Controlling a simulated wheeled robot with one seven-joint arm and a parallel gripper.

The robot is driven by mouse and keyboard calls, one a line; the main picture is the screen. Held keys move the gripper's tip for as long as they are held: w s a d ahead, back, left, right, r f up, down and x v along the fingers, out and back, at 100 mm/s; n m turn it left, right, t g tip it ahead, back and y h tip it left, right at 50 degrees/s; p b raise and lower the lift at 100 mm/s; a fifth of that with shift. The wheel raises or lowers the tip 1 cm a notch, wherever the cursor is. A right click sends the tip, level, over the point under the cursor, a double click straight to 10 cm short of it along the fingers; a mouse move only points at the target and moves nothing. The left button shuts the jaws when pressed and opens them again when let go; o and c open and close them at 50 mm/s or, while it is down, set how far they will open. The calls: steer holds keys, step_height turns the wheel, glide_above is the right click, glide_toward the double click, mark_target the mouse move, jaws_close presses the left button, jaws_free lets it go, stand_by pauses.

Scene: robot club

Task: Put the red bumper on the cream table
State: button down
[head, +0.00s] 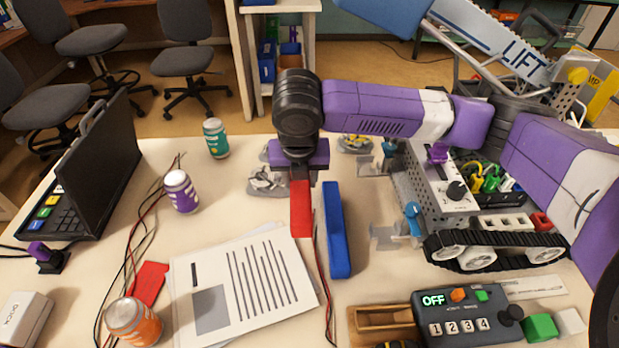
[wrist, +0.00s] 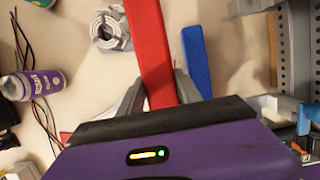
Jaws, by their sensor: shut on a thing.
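The red bumper is a long red bar (head: 300,208) under my gripper in the head view. It also runs up between the fingers in the wrist view (wrist: 149,45). My gripper (head: 299,178) is shut on the red bumper, over the middle of the cream table (head: 240,185). From these views I cannot tell whether the bumper touches the tabletop. A blue bumper (head: 336,230) lies on the table just right of the red one, and shows at the right in the wrist view (wrist: 196,62).
White papers (head: 245,285) lie in front. A tracked robot (head: 480,205) stands right, a control box (head: 467,312) front right. A laptop-like case (head: 90,165), purple can (head: 181,192), green can (head: 215,138), orange can (head: 134,322) and loose wires are left. Bare tabletop shows between cans and gripper.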

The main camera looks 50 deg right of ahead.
steer(key=shift+r+p, duration=2.7)
steer(key=shift+r, duration=0.6)
steer(key=shift+s, duration=0.1)
